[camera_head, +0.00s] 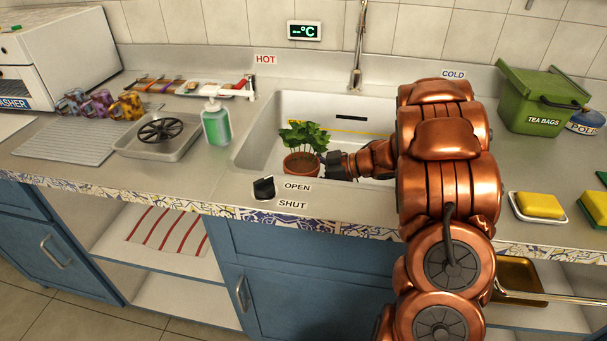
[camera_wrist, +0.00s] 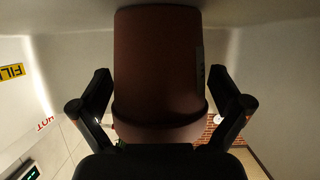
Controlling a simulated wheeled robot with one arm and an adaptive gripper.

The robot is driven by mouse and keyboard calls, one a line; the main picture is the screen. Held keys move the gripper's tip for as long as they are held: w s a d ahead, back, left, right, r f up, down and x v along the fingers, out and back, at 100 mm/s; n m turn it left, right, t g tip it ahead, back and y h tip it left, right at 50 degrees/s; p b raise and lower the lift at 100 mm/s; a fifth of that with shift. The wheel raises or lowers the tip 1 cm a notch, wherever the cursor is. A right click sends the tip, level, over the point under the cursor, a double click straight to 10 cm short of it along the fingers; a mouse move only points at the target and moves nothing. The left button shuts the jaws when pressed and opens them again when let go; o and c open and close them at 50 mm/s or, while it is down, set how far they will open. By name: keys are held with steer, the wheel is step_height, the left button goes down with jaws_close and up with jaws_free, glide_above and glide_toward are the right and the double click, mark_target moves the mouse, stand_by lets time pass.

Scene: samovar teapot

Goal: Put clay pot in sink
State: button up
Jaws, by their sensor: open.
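The clay pot (camera_head: 301,163) is reddish brown, upright, with a leafy green plant (camera_head: 304,136) in it. It is inside the white sink (camera_head: 290,105), near its front left corner. My gripper (camera_head: 333,166) is at the pot's right side, low in the sink. In the wrist view the picture is upside down and the pot (camera_wrist: 158,65) fills the middle, its base by the pale sink surface. My open gripper (camera_wrist: 160,78) has one finger on each side of the pot, with gaps visible. The plant is mostly hidden there.
A green soap bottle (camera_head: 216,124) stands left of the sink, and a black knob (camera_head: 264,188) sits at its front edge. The faucet (camera_head: 356,60) rises behind. A green tea-bags bin (camera_head: 540,100) and a yellow sponge (camera_head: 540,205) are at the right.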

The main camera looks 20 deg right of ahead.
mark_target(318, 172)
steer(key=shift+s+a+f, duration=0.15)
steer(key=shift+s+f, duration=0.1)
steer(key=shift+f, duration=0.6)
steer(key=shift+w+r, duration=0.1)
steer(key=shift+r, duration=0.2)
steer(key=v, duration=0.5)
steer(key=r+p+v, duration=0.1)
steer(key=v, duration=0.2)
steer(key=shift+w, duration=0.3)
steer(key=shift+r, duration=0.1)
